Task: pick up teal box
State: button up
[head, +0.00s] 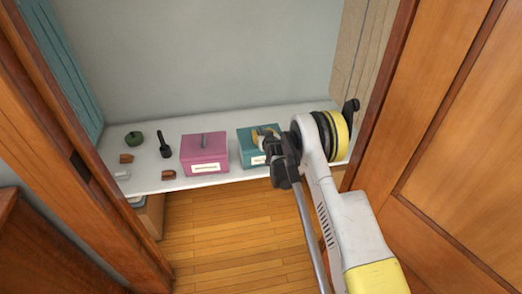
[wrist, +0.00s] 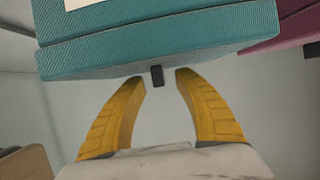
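The teal box (head: 246,153) stands on the white shelf to the right of the pink box, with a white label on its front. My arm hides its right part. In the wrist view the ribbed teal box (wrist: 160,42) fills the top of the picture, and a short dark handle (wrist: 157,75) sticks out from it. My gripper (wrist: 159,77) has its two yellow fingers spread apart, one on each side of the handle, with gaps between. In the head view my gripper (head: 264,133) is at the top of the teal box.
Further left on the shelf (head: 225,178) are a green round thing (head: 134,138), a dark upright tool (head: 164,146) and small brown blocks. Wooden door frames and panels border both sides.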

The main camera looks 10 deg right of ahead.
jog(key=shift+w+f, duration=0.25)
jog(key=shift+w, duration=0.4)
grip_shut()
jog(key=shift+r, duration=0.1)
jog(key=shift+r, duration=0.15)
